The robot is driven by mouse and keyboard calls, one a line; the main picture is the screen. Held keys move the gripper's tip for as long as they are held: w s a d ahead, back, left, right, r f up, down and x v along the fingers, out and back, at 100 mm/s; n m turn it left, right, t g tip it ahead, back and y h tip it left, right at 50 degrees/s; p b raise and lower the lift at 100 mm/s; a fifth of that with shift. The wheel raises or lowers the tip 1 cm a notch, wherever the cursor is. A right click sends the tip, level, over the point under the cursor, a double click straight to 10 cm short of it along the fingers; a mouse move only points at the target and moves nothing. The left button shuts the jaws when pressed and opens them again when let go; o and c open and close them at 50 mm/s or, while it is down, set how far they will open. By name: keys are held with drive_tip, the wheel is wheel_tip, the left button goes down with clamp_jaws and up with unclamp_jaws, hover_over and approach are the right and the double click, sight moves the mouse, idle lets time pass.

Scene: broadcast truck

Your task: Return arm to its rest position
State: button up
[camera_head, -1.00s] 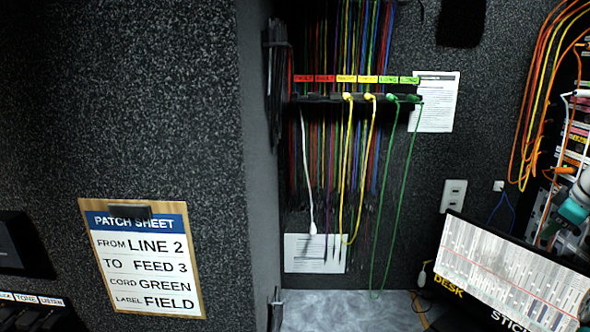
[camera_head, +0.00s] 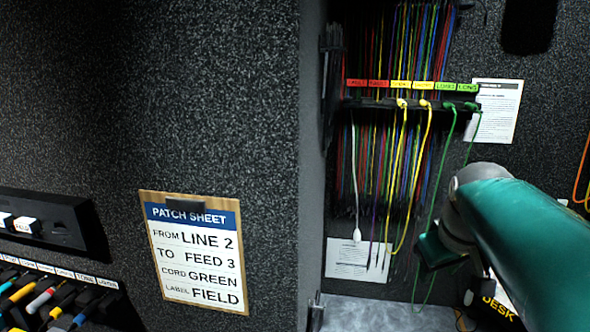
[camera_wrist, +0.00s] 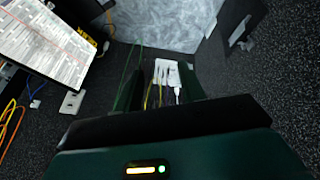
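My teal arm (camera_head: 530,240) enters the head view from the right edge and covers part of the desk area at the lower right. In the wrist view, my gripper (camera_wrist: 160,74) has its two dark green fingers apart. Nothing shows held between them. Hanging cord ends and a white sheet show beyond the gap. I cannot make out the fingertips in the head view.
A patch sheet (camera_head: 196,262) hangs on the dark wall. A cord rack (camera_head: 410,104) with yellow and green cords is behind my arm. A pale surface (camera_wrist: 165,25) lies beyond my fingers.

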drive_tip(key=s+a+f+m+y, duration=0.1)
drive_tip(key=s+a+f+m, duration=0.1)
drive_tip(key=s+a+f, duration=0.7)
drive_tip(key=s+a, duration=0.2)
drive_tip(key=s, duration=0.2)
drive_tip(key=shift+s+a+f+t, duration=0.3)
drive_tip(key=shift+t, duration=0.1)
